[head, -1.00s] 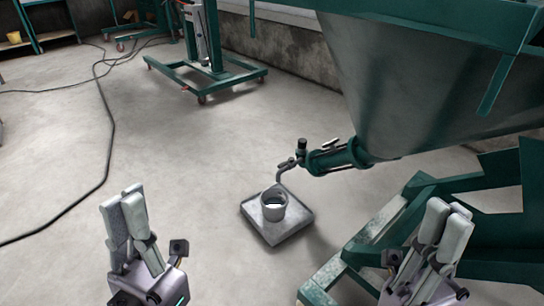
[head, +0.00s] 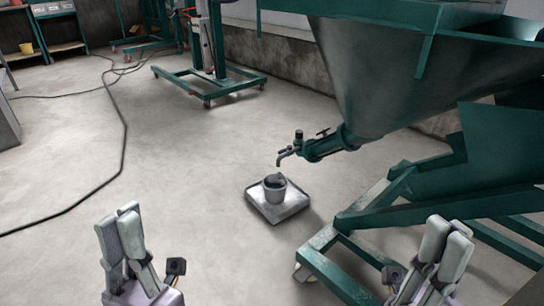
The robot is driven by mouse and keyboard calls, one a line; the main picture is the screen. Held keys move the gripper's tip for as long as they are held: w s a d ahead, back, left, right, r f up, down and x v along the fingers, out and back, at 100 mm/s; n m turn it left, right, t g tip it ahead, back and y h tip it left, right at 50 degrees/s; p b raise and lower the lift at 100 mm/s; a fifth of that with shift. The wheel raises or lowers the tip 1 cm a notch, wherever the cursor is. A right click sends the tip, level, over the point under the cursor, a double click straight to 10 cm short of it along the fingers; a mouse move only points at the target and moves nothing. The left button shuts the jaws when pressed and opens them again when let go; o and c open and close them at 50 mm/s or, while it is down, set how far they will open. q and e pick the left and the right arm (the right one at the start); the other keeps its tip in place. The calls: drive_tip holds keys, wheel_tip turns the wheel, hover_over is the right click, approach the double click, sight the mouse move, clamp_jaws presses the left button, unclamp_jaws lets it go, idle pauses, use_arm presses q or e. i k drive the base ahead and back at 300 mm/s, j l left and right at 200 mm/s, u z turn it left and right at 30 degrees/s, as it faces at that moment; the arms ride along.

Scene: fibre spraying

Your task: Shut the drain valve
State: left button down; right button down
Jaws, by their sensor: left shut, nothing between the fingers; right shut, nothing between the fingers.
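The drain valve (head: 300,145) is on the green outlet pipe (head: 328,145) at the bottom of the grey hopper (head: 385,85). It has a dark upright part on top and a small curved spout pointing down. A lever handle shows on the pipe; its exact setting is too small to tell. A grey bucket (head: 275,190) stands under the spout with something grey in it. My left gripper (head: 121,218) is shut and empty at the lower left, apart from the valve. My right gripper (head: 449,230) is shut and empty at the lower right, in front of the green frame.
The bucket stands on a square grey platform (head: 292,207). The hopper's green frame (head: 345,262) fills the right side. A wheeled green stand (head: 215,85) is farther back. A black cable (head: 124,140) lies along the floor at left. The floor between is clear.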

sight(285, 150)
drive_tip(key=z, duration=1.45)
drive_tip(key=i+j, duration=0.15)
drive_tip(key=j, duration=0.3)
drive_tip(key=i+j, duration=0.15)
drive_tip(key=j, duration=0.3)
drive_tip(key=i+j, duration=0.1)
drive_tip(key=j, duration=0.35)
drive_tip(key=i+j, duration=0.15)
drive_tip(key=j, duration=0.3)
drive_tip(key=i+j, duration=0.15)
drive_tip(key=j, duration=0.3)
drive_tip(key=i+j, duration=0.15)
drive_tip(key=j, duration=0.3)
drive_tip(key=i+j, duration=0.1)
drive_tip(key=j, duration=0.35)
drive_tip(key=i+j, duration=0.15)
drive_tip(key=j, duration=0.3)
